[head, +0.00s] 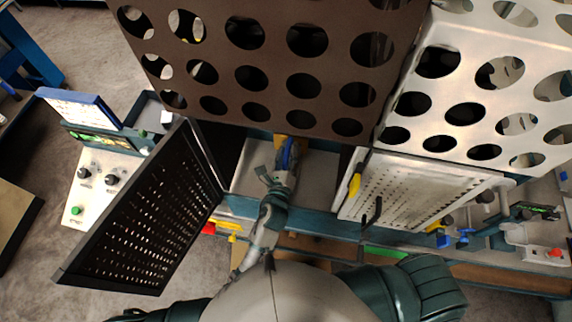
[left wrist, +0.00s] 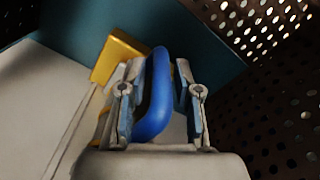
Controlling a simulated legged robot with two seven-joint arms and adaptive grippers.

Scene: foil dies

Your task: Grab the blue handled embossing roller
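The embossing roller shows in the head view as a blue handle (head: 289,153) with a yellow-gold part (head: 280,146), inside the middle bay below the brown perforated panel. In the left wrist view its curved blue handle (left wrist: 157,100) stands between my fingers, and the yellow-gold block (left wrist: 119,60) lies just beyond. My left gripper (head: 279,176) reaches into the bay from the front. In the left wrist view my left gripper (left wrist: 160,85) has its two fingers apart on either side of the handle, with gaps visible near the tips. My right gripper is not in view.
A black perforated door (head: 150,215) stands open left of the bay. A light perforated panel (head: 415,190) with a yellow handle is on the right. A brown perforated panel (head: 270,60) overhangs the bay. A control box (head: 100,185) stands at the left.

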